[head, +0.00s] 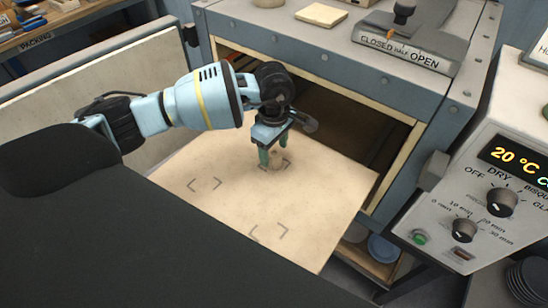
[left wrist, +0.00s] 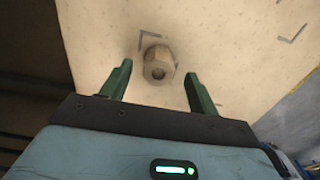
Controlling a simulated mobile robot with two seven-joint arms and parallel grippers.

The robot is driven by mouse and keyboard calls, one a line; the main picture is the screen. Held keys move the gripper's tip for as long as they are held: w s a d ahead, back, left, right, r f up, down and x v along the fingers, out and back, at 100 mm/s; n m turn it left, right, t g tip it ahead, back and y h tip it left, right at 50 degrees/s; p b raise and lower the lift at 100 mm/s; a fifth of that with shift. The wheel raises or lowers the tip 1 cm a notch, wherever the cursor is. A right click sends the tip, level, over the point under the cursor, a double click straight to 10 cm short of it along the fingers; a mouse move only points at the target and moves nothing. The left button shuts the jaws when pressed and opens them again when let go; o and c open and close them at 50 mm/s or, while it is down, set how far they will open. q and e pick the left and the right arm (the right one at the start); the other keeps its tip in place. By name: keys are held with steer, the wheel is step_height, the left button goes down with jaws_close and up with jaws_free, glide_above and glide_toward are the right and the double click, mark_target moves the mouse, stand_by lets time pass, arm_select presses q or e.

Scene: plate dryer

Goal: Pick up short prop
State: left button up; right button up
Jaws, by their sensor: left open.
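The short prop (left wrist: 158,62) is a small tan, faceted post with a hole in its top. It stands on the pale shelf board (head: 200,168), beside a dark corner mark. In the head view it shows only partly (head: 275,153), behind the fingers. My left gripper (head: 270,158) points down over it with its green fingers apart. In the left wrist view the prop sits just beyond and between the open fingertips (left wrist: 158,85), with a gap on either side. Whether the fingers are level with it I cannot tell. My right gripper is not in view.
The board sticks out of the open dryer (head: 320,110), whose metal frame is above and behind my gripper. A control panel (head: 490,190) stands at the right. A vent lever plate (head: 405,40) and a tile (head: 321,14) are on top. The board's front is clear.

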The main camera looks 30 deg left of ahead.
mark_target(274, 153)
arm_select(q)
steer(key=shift+f, duration=1.65)
steer(key=shift+w, duration=0.1)
steer(key=c, duration=1.1)
